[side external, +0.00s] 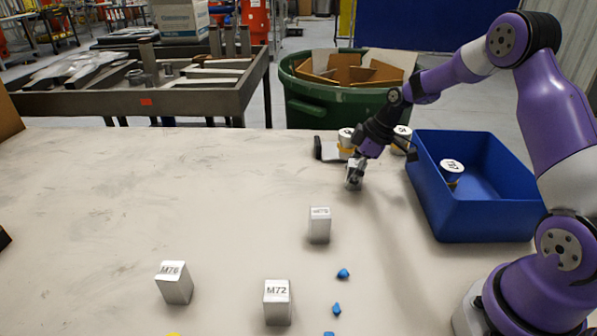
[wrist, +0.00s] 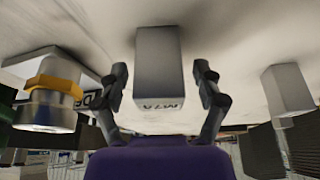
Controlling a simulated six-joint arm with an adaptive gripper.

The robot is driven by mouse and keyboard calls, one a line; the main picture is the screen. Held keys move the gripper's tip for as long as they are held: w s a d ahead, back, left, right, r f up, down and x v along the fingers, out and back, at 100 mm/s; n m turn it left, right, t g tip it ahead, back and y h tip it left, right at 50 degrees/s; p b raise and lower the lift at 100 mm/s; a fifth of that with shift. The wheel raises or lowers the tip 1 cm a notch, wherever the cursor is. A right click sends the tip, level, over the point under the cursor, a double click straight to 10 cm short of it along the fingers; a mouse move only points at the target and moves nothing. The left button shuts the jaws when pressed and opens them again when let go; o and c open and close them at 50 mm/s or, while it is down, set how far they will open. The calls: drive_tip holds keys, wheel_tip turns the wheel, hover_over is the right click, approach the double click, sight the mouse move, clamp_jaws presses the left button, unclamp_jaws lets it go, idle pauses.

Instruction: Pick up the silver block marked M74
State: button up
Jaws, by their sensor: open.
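The silver block (wrist: 160,62) stands between the fingers of my gripper (wrist: 163,85) in the wrist view. Its marking appears upside down there and looks like M74. The fingers are open, one on each side of the block, with a narrow gap visible on both sides. In the side external view, my gripper (side external: 356,172) is low over the table at this block (side external: 353,184). The fingers partly hide the block there, and its marking cannot be read in that view.
Silver blocks M76 (side external: 174,283), M72 (side external: 277,302) and another (side external: 319,226) stand nearer the camera. Yellow-banded cylinders (side external: 346,140) (side external: 402,138) stand close behind my gripper. A blue bin (side external: 478,222) holding a white-topped cylinder (side external: 452,171) is to the right. Small blue pieces (side external: 343,273) lie in front.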

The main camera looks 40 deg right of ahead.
drive_tip(key=shift+f, duration=0.1)
drive_tip(key=shift+c, duration=0.4)
clamp_jaws()
